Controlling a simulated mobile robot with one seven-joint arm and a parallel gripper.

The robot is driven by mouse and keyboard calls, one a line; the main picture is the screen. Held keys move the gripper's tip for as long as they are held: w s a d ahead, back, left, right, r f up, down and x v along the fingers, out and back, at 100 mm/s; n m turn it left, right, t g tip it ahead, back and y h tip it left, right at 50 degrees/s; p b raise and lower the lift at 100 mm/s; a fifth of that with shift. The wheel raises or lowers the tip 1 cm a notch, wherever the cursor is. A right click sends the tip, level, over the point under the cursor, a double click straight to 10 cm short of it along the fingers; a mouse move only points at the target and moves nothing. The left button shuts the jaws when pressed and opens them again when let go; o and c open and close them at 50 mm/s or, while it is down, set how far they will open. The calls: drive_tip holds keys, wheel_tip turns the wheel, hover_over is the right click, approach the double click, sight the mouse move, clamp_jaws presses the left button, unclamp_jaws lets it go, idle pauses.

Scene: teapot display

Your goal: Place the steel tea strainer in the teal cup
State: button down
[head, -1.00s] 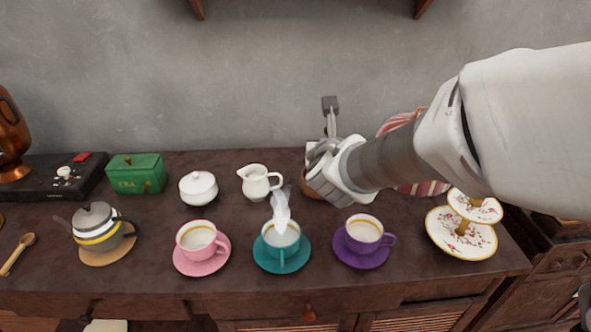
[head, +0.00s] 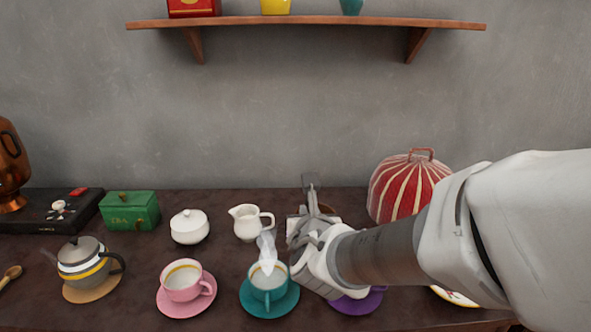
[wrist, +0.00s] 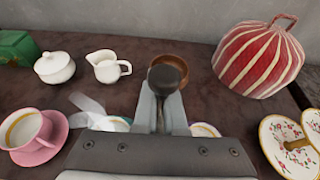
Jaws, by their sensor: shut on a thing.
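The steel tea strainer (wrist: 168,75) shows as a dark round head just past my fingertips in the wrist view. My gripper (wrist: 161,100) is shut on its handle. In the head view the strainer (head: 311,187) sticks up from my gripper (head: 305,222), held above the table. The teal cup (head: 268,283) stands upright on a teal saucer (head: 251,303), left of and nearer than my gripper. White steam rises from the cup. In the wrist view my gripper body hides most of the teal cup (wrist: 117,123).
A purple cup on its saucer (head: 362,304) is partly hidden under my arm. A pink cup (head: 183,282) stands left. A white jug (head: 249,222), a lidded white pot (head: 189,227) and a wooden bowl (wrist: 195,65) stand behind. A striped tea cosy (head: 397,190) is at right.

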drive_tip(key=w+a+f+b, duration=0.2)
drive_tip(key=a+f+b, duration=0.1)
drive_tip(key=a+f, duration=0.2)
drive_tip(key=shift+w+a+f, duration=0.2)
drive_tip(key=shift+w+f, duration=0.2)
drive_tip(key=shift+f, duration=0.9)
drive_tip(key=shift+f+b, duration=0.2)
drive_tip(key=shift+b, duration=0.1)
drive_tip(key=c, duration=1)
unclamp_jaws()
